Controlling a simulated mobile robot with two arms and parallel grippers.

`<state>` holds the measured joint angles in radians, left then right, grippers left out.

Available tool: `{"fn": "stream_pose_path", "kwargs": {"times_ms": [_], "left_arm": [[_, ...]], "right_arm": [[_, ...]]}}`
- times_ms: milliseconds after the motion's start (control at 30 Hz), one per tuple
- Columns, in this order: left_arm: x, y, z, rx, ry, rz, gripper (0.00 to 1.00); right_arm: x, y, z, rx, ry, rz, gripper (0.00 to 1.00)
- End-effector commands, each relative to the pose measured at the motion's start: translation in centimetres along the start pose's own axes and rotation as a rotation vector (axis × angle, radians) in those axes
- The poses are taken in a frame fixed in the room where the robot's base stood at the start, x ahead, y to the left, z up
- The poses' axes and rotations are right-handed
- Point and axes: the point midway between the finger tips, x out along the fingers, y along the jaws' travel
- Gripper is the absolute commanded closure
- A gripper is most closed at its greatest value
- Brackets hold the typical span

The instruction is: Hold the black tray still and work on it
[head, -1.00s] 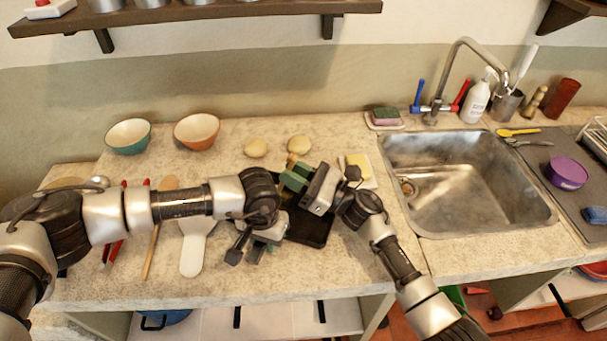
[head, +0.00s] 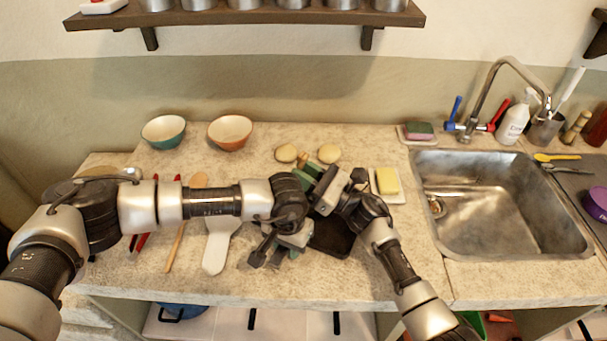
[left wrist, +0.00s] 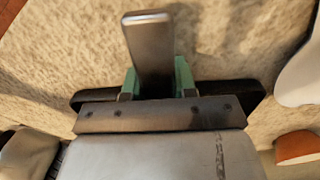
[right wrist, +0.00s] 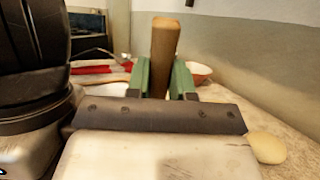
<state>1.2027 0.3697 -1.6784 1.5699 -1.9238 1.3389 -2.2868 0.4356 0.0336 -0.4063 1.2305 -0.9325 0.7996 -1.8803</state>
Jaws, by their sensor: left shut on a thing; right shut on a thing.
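The black tray (head: 333,238) lies on the counter, partly covered by my arms in the head view. Its dark edge (left wrist: 245,92) shows behind my left gripper in the left wrist view. My left gripper (head: 284,250) is low at the tray's left side. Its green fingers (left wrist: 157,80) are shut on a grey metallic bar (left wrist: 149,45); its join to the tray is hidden. My right gripper (head: 308,174) is above and behind the tray. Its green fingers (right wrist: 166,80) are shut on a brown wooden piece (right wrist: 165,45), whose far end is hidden.
Two bowls (head: 163,131) (head: 230,132) and two pale round pieces (head: 286,153) (head: 329,153) stand behind. A yellow block on a white dish (head: 398,192) is close to my right arm. A white paddle (head: 217,248) lies left, and the sink (head: 500,205) is right.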

Motion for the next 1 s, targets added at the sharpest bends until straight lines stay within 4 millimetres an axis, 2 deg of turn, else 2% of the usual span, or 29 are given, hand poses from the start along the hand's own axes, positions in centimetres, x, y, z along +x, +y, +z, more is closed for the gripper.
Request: {"fn": "stream_pose_path", "kwargs": {"times_ms": [167, 500, 767, 1000], "left_arm": [[0.0, 0.0, 0.0, 0.000, 0.000, 0.000, 1.00], [0.0, 0.0, 0.0, 0.000, 0.000, 0.000, 1.00], [0.0, 0.0, 0.0, 0.000, 0.000, 0.000, 1.00], [0.0, 0.0, 0.0, 0.000, 0.000, 0.000, 1.00]], "right_arm": [[-0.4, -0.5, 0.1, -0.001, -0.001, -0.001, 1.00], [-3.2, -0.6, 1.0, -0.001, 0.001, -0.001, 1.00], [-3.8, -0.6, 1.3, -0.001, -0.001, -0.001, 1.00], [-5.5, -0.7, 1.8, -0.001, 0.001, -0.001, 1.00]]}}
